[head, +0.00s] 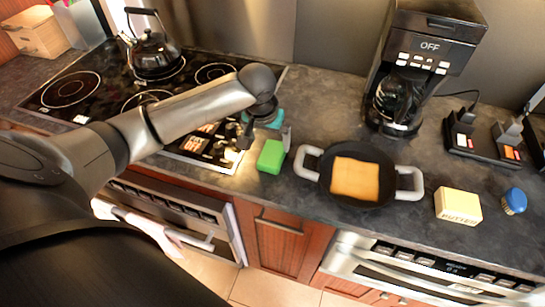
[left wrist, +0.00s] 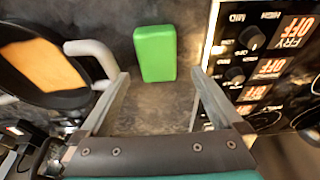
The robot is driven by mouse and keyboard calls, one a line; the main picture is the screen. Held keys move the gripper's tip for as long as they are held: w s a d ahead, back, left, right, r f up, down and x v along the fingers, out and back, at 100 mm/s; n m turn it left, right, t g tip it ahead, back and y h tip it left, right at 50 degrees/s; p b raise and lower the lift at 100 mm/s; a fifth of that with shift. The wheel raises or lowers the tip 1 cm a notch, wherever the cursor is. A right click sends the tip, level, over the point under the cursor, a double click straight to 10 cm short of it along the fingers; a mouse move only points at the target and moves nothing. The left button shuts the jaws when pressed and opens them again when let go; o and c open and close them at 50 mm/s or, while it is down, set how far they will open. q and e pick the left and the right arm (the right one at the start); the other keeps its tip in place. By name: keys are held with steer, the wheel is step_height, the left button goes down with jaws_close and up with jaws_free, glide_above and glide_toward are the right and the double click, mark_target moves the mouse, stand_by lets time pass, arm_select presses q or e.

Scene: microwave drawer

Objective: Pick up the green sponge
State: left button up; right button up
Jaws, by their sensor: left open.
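The green sponge (head: 271,156) lies on the dark countertop between the stove's control panel and the pan. In the left wrist view the sponge (left wrist: 155,53) sits ahead of the fingertips, roughly centred in the gap between them. My left gripper (head: 267,138) is at the sponge's far side in the head view, with a finger showing just beyond it. The left gripper (left wrist: 160,80) is open and empty in the left wrist view. My right gripper is in neither view.
A black pan (head: 318,190) with white handles holds an orange slab, close to the right of the sponge. The stove (head: 75,92) with a kettle (head: 152,52) is at left. A coffee maker (head: 425,60), butter box (head: 458,205) and blue brush (head: 514,200) are at right.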

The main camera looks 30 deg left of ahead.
mark_target(272, 153)
arm_select(q)
steer(key=shift+d+b+x, duration=0.1)
steer(key=shift+b+x, duration=0.15)
steer(key=shift+x, duration=1.5)
steer(key=shift+d+b+x, duration=0.15)
steer(key=shift+b+x, duration=0.1)
steer(key=shift+x, duration=1.55)
steer(key=shift+s, duration=0.1)
steer(key=c, duration=1.3)
step_height(272, 153, up, 20)
steer(key=shift+p, duration=1.25)
steer(key=shift+c, duration=0.2)
steer(key=o, duration=0.8)
jaws_close()
